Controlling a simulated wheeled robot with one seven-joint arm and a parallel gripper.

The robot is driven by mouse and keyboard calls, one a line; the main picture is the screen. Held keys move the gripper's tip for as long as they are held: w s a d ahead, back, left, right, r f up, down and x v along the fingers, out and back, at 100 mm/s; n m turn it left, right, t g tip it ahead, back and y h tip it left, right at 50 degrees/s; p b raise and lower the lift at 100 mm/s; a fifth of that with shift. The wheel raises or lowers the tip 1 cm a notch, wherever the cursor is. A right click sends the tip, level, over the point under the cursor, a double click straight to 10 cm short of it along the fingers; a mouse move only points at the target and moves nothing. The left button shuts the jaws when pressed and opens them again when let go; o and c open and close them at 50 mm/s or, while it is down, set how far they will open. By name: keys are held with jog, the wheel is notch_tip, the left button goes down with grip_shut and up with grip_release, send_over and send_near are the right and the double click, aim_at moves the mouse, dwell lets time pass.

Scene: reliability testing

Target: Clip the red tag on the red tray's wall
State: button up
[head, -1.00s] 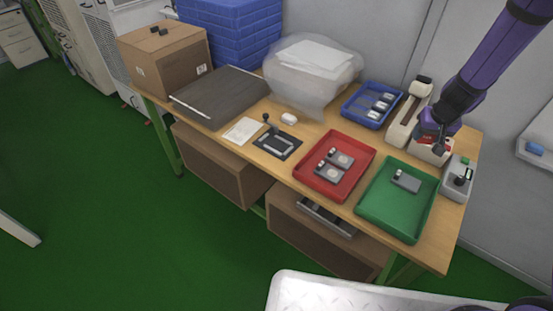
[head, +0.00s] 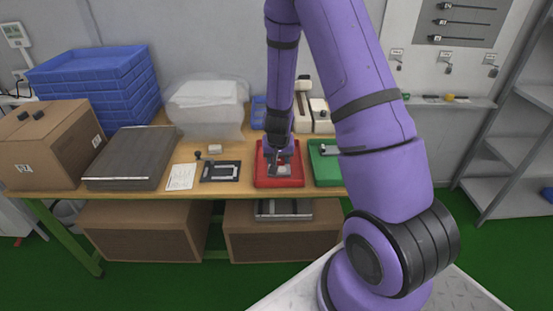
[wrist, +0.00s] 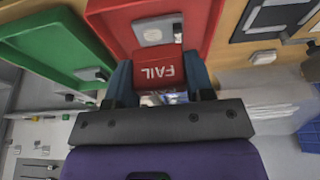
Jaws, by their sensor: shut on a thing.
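The red tag (wrist: 160,70), lettered FAIL, is between the two fingers of my gripper (wrist: 158,82) in the wrist view. My gripper is shut on it. The red tray (head: 279,183) lies on the table in the head view, with my gripper (head: 281,163) over it. In the wrist view the red tray (wrist: 108,28) is behind the tag, which overlaps its edge. I cannot tell whether the tag touches the tray wall. A grey device (wrist: 158,30) lies in the tray, close to the tag. The tag is not clearly visible in the head view.
The green tray (head: 326,178) is right of the red tray, holding a grey device (wrist: 93,74). A black fixture (head: 221,171) and white paper (head: 182,177) lie to the left. A clear bin (head: 205,118) and a blue tray (head: 258,112) stand behind.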

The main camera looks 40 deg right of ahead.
jog(key=shift+s+d+f, duration=0.15)
jog(key=shift+s+f, duration=0.05)
jog(key=shift+f, duration=0.15)
jog(key=shift+d+f, duration=0.1)
jog(key=shift+f, duration=3.05)
jog(key=shift+f, duration=0.65)
dwell(2.0)
jog(key=shift+r, duration=0.5)
dwell(0.8)
jog(key=shift+f, duration=0.15)
dwell(0.4)
